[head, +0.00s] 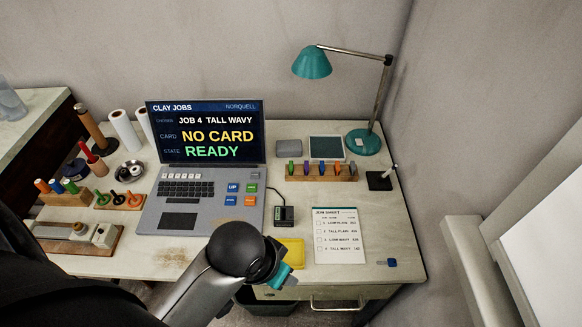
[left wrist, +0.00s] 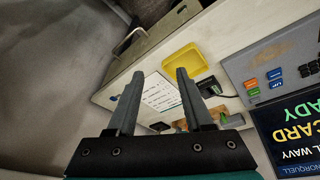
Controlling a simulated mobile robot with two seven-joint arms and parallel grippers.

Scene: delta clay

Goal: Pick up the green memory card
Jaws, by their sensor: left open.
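The green memory card (head: 291,167) appears to be the leftmost of several coloured cards standing in a wooden rack (head: 318,176) at the back right of the desk. In the left wrist view, a small green piece (left wrist: 225,118), likely this card, shows beyond the fingers at the rack. My left gripper (head: 285,275) is over the front edge of the desk, near the yellow tray and well short of the rack. Its fingers are hidden in the head view. In the left wrist view its two fingers (left wrist: 156,84) are spread, with nothing between them. My right gripper is not seen.
A yellow tray (head: 291,249), a black card reader (head: 284,216) and a job sheet (head: 340,238) lie in front of the rack. A blue item (head: 392,262) lies at right. A laptop (head: 205,195) stands left; a teal lamp (head: 364,141) stands behind right.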

